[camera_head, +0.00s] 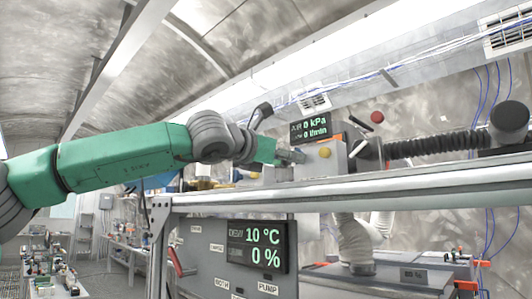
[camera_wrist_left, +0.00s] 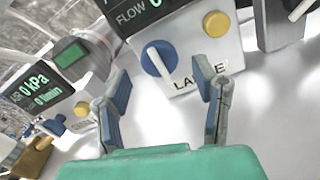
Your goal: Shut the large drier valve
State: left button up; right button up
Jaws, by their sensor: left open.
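The large drier valve (camera_wrist_left: 158,60) is a blue round knob with a white bar handle tilted across it. It sits on the face of a white box (camera_wrist_left: 196,48) whose label, partly covered by a finger, reads "LA…E". In the left wrist view my left gripper (camera_wrist_left: 164,84) is open and empty, its two fingers apart in front of the box, with the knob beyond the gap between them. In the head view my left gripper (camera_head: 279,153) is up by a grey box with a yellow button (camera_head: 324,152); the knob cannot be made out there. My right gripper is out of view.
A second display unit (camera_wrist_left: 40,92) with a yellow button stands left in the wrist view, near brass fittings (camera_wrist_left: 34,157). In the head view a metal rail (camera_head: 400,188) runs below the gripper. A black corrugated hose (camera_head: 430,146) and red knob (camera_head: 377,117) are at right.

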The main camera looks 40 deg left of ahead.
pick_arm(q)
jog(key=s, duration=0.3)
jog(key=s+a, duration=0.1)
jog(key=s, duration=0.6)
jog(key=shift+s+a+r, duration=0.1)
jog(key=shift+s+a, duration=0.1)
jog(key=shift+a, duration=0.1)
jog(key=shift+s+d, duration=0.15)
jog(key=shift+d+r, duration=0.1)
jog(key=shift+d, duration=0.1)
jog(key=shift+a, duration=0.15)
